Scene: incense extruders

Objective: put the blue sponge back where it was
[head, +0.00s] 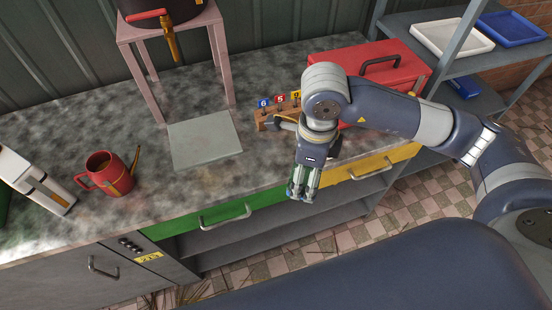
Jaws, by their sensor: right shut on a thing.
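My right gripper (302,194) hangs over the front edge of the worktop, in front of the drawer fronts, with its fingers pointing down. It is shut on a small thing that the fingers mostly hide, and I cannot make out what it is. No blue sponge shows clearly. A small blue object (464,87) lies on the lower level of the shelf at the right, and I cannot tell whether it is a sponge. My left gripper is not in view.
A white tray (452,48) and blue tray (510,28) sit on the shelf.

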